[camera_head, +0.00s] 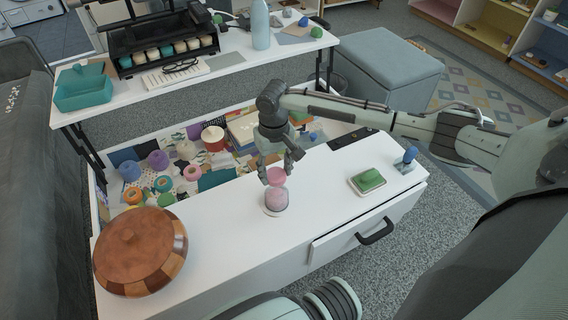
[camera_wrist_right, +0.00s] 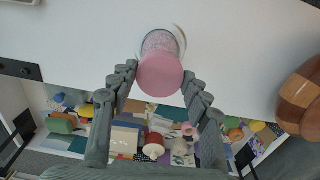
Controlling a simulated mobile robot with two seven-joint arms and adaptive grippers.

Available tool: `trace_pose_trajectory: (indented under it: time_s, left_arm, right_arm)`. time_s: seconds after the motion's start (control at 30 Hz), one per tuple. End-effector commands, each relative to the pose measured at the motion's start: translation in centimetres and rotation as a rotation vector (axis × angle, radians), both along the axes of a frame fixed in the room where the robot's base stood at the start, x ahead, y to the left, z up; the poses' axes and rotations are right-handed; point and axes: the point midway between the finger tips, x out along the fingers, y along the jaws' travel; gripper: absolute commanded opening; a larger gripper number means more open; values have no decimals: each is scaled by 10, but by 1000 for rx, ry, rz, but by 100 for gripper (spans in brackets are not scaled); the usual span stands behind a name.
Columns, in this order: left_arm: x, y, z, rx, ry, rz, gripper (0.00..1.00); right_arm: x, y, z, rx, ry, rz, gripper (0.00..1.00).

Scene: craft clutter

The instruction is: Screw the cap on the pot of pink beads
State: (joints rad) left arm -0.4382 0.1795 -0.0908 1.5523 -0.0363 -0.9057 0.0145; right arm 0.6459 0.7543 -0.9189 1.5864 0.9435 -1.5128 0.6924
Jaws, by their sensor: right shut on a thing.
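The pot of pink beads (camera_head: 276,201) stands upright on the white counter, clear-walled with pink beads inside. The round pink cap (camera_head: 277,175) is over the top of the pot. My right gripper (camera_head: 275,169) comes down from above and is shut on the cap. In the right wrist view the cap (camera_wrist_right: 160,76) sits between the fingertips of my right gripper (camera_wrist_right: 158,73), with the pot (camera_wrist_right: 161,43) partly hidden behind it. I cannot tell whether the cap touches the rim. My left gripper is not in view.
A lidded wooden bowl (camera_head: 140,252) stands at the counter's left end. A green sponge-like block on a tray (camera_head: 367,182) and a blue-topped stamp (camera_head: 407,157) are to the right. Yarn balls and craft items (camera_head: 160,161) fill the tray behind. The counter around the pot is clear.

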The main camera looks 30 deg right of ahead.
Motion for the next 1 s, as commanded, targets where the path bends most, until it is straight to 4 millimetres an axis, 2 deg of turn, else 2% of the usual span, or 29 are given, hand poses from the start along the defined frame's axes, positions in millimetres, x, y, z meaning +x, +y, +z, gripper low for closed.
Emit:
trace_pose_trajectory:
  time_s: [0.47,1.0]
  left_arm:
    - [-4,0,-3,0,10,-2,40]
    - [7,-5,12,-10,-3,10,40]
  right_arm:
    - [0,1,-1,1,1,4,34]
    - [0,1,-41,1,1,3,34]
